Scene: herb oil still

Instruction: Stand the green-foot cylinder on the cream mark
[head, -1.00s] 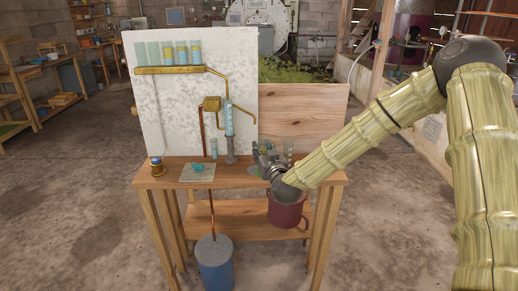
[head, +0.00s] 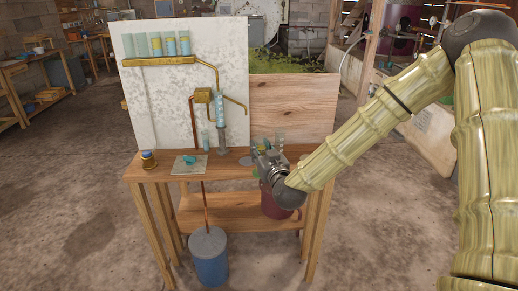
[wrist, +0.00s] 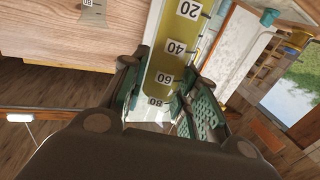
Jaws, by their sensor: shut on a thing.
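My gripper (wrist: 158,88) is shut on a clear graduated cylinder (wrist: 180,42) holding yellow-green liquid, with marks 20 to 80 showing in the wrist view. The cylinder's foot is hidden or unclear, so I cannot tell its colour. In the head view my gripper (head: 262,150) is over the right part of the wooden bench (head: 145,171), and the held cylinder is mostly hidden there. A second cylinder with a metal-looking foot (wrist: 92,8) stands at the top left of the wrist view. I cannot make out the cream mark.
A slim tube (head: 206,140) and a grey-footed blue column (head: 222,128) stand mid-bench. A pale mat (head: 180,171) with a teal item and a small dark-and-gold jar (head: 148,160) are left. A white back panel (head: 150,100) rises behind.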

